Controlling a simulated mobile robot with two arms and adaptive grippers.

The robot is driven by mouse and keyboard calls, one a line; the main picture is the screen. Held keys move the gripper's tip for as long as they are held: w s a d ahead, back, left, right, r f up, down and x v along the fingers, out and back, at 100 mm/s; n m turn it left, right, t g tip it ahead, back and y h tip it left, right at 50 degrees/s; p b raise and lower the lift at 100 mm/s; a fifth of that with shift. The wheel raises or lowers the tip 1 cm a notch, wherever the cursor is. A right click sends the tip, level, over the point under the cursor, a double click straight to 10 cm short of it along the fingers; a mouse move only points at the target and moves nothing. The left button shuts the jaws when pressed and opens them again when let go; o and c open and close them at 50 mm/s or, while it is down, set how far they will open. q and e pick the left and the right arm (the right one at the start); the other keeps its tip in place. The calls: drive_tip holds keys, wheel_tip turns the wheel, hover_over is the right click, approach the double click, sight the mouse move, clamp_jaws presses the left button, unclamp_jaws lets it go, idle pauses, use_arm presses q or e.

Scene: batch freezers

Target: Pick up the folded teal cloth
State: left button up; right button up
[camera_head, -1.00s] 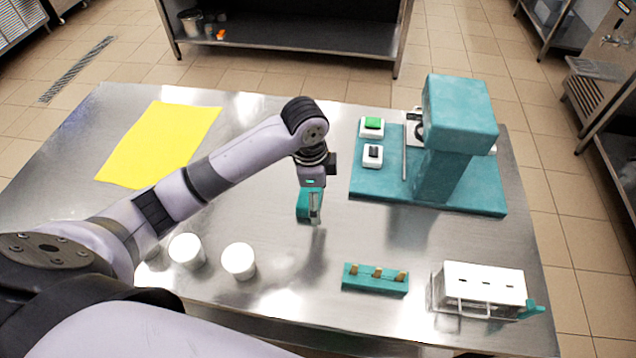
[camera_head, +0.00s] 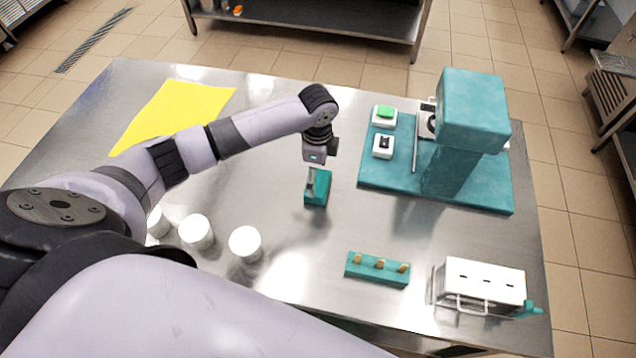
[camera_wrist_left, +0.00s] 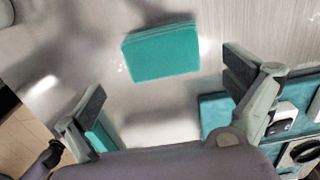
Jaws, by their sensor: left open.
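The folded teal cloth (camera_head: 321,190) lies on the steel table near its middle, left of the teal machine. In the left wrist view the cloth (camera_wrist_left: 162,52) is a flat, layered block, slightly tilted in the picture. My left gripper (camera_head: 311,184) points down over the cloth and hides part of it in the head view. In the left wrist view its two fingers (camera_wrist_left: 163,78) are spread wide with nothing held; the cloth shows ahead of them. I cannot tell the exact height above the cloth. My right gripper is not in view.
The teal machine (camera_head: 473,110) on its teal base stands at the right. Two switch boxes (camera_head: 383,146) sit on that base. A teal rack (camera_head: 377,269), a white box (camera_head: 484,284) and several white cups (camera_head: 196,231) are near the front. A yellow sheet (camera_head: 175,112) lies back left.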

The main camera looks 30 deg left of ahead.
sight(318, 181)
use_arm(q)
drive_tip(key=shift+w+f+p, duration=0.2)
drive_tip(key=shift+f+p, duration=0.5)
drive_tip(key=shift+f, duration=2.15)
drive_tip(key=shift+c, duration=0.5)
drive_tip(key=c, duration=1)
